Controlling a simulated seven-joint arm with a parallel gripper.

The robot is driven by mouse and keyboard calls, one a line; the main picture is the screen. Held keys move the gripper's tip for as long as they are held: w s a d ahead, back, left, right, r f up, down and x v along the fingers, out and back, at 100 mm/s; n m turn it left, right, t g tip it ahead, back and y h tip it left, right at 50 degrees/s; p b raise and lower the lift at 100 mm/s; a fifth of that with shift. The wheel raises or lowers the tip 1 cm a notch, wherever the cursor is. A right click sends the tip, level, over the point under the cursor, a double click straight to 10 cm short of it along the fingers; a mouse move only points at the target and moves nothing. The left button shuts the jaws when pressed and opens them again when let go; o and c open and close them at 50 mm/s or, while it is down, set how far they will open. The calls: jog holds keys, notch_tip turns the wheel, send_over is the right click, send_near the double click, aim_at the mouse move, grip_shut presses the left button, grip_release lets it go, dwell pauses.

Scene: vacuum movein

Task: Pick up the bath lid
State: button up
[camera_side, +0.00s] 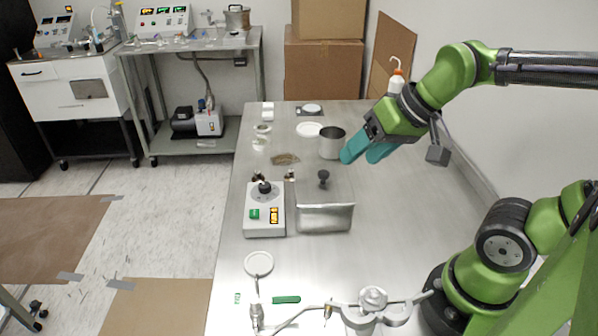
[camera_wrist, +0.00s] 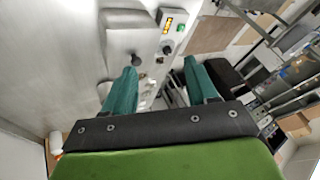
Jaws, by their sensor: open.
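The bath lid (camera_side: 340,187) is a flat metal cover with a black knob (camera_side: 323,175), lying on the rectangular steel bath (camera_side: 324,218) on the table. In the wrist view the lid (camera_wrist: 120,37) shows at upper left, and its knob (camera_wrist: 135,59) lies near the tip of the left finger. My gripper (camera_side: 362,153), with teal fingers, is open and empty. It is above and to the right of the lid in the side view, apart from it. In the wrist view the gripper (camera_wrist: 160,65) has a wide gap between its fingers.
A control box (camera_side: 264,222) with a dial stands left of the bath. A steel pot (camera_side: 332,143) stands behind it. Glassware and a clamp stand (camera_side: 372,300) occupy the front of the table. A white bottle (camera_side: 397,80) is at the back right.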

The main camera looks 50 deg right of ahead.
jog(key=w+d+r+m+g, duration=0.1)
jog(key=w+d+m+g, duration=0.25)
jog(key=w+m, duration=0.55)
jog(key=m+g+h, duration=0.1)
jog(key=m+g, duration=0.1)
jog(key=m, duration=1.6)
send_over(324, 172)
jog(key=shift+t, duration=0.25)
jog(key=f, duration=0.9)
jog(key=shift+s+d, duration=0.15)
jog(key=shift+d, duration=0.2)
jog(key=shift+a+f, duration=0.2)
jog(key=shift+f, duration=1.2)
jog(key=shift+a+f, duration=0.2)
jog(key=shift+f, duration=1.2)
jog(key=shift+c, duration=0.2)
grip_shut()
